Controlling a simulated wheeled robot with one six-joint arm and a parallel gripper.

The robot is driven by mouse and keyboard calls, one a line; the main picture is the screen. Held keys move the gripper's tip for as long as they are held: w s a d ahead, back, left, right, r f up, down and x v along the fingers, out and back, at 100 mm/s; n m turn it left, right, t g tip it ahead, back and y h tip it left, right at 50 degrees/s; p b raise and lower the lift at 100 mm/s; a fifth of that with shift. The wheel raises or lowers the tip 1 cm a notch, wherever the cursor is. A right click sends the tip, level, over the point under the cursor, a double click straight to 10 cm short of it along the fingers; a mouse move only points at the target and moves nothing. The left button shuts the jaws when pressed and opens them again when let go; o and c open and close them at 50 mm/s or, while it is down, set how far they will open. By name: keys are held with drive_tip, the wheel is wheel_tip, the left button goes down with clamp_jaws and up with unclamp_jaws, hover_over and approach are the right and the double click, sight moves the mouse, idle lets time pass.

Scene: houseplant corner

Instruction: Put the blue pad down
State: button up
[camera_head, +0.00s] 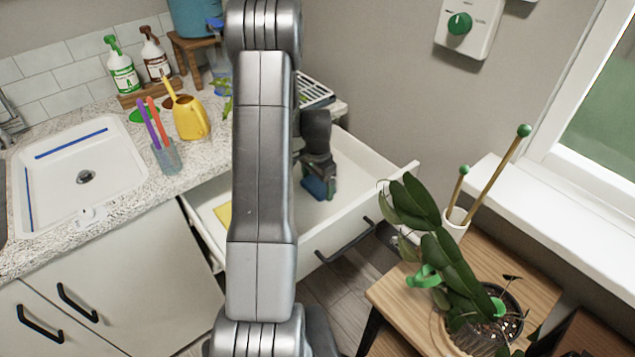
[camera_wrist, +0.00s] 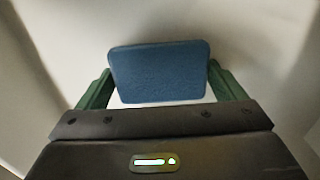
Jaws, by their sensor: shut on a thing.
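My gripper (camera_wrist: 158,92) is shut on the blue pad (camera_wrist: 160,72), with a green finger at each side of it in the wrist view. In the head view the blue pad (camera_head: 318,188) shows at the lower end of my gripper (camera_head: 318,178), inside the open white drawer (camera_head: 345,207). The pad is near the drawer's pale floor; I cannot tell whether it touches it. My arm hides the middle of the drawer.
A yellow item (camera_head: 223,214) lies at the drawer's left. The counter (camera_head: 110,205) holds a sink (camera_head: 75,165), a yellow watering can (camera_head: 190,118) and a cup of tools (camera_head: 166,158). A potted plant (camera_head: 440,250) stands on a wooden table (camera_head: 400,310) at right.

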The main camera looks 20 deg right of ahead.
sight(318, 184)
drive_tip(key=shift+f+b, duration=0.35)
drive_tip(key=o, duration=0.9)
drive_tip(key=shift+s, duration=0.1)
drive_tip(key=shift+c, duration=0.2)
drive_tip(key=shift+a, duration=0.1)
drive_tip(key=shift+r+p, duration=0.35)
drive_tip(key=shift+r, duration=0.25)
wheel_tip(318, 184, up, 12)
drive_tip(key=shift+f, duration=0.2)
drive_tip(key=shift+f, duration=0.1)
